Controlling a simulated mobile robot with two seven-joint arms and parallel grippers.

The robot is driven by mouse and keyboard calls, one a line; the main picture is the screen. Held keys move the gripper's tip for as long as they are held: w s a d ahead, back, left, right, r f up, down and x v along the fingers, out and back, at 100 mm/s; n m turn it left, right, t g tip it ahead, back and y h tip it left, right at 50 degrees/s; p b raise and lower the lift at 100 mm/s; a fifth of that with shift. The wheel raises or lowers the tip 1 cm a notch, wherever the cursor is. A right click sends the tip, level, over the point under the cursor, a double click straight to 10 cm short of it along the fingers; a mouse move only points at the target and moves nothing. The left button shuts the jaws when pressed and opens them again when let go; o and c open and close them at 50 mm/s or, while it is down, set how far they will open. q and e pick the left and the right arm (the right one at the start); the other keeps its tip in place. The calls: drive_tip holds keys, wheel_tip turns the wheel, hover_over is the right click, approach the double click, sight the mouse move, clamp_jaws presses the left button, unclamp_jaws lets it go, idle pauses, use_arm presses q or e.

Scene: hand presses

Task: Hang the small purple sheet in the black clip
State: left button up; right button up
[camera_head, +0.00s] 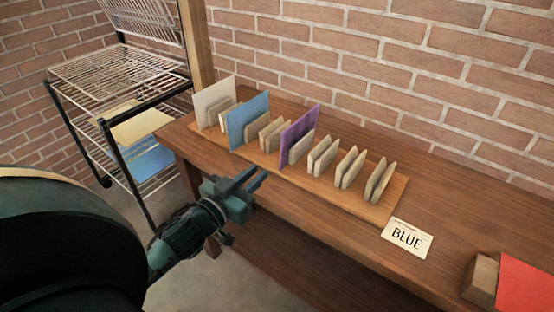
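The purple sheet (299,133) stands upright in a slotted wooden holder (393,208) on the table, between a blue sheet (247,121) and several empty pairs of wooden slats. My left gripper (260,178) is in front of the holder's left half, near the table's front edge. Its two fingers are apart with nothing between them, and it is clear of the purple sheet. I cannot make out a black clip in this view. My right gripper is not in view.
A pale sheet (214,101) stands at the holder's left end. A card reading BLUE (407,239) lies right of the holder. A wooden block (480,278) and a red sheet (524,284) are at lower right. A wire rack (115,75) stands left; a brick wall is behind.

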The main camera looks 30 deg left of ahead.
use_arm(q)
drive_tip(key=w, duration=0.5)
drive_tip(key=w+b, duration=0.1)
drive_tip(key=w, duration=0.1)
drive_tip(key=shift+w+d+r, duration=0.15)
drive_tip(key=shift+w+d, duration=0.15)
drive_tip(key=shift+d, duration=0.05)
drive_tip(key=shift+w, duration=0.4)
drive_tip(key=shift+w+d, duration=0.1)
drive_tip(key=shift+w, duration=0.5)
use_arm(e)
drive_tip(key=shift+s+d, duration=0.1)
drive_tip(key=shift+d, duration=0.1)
use_arm(q)
clamp_jaws()
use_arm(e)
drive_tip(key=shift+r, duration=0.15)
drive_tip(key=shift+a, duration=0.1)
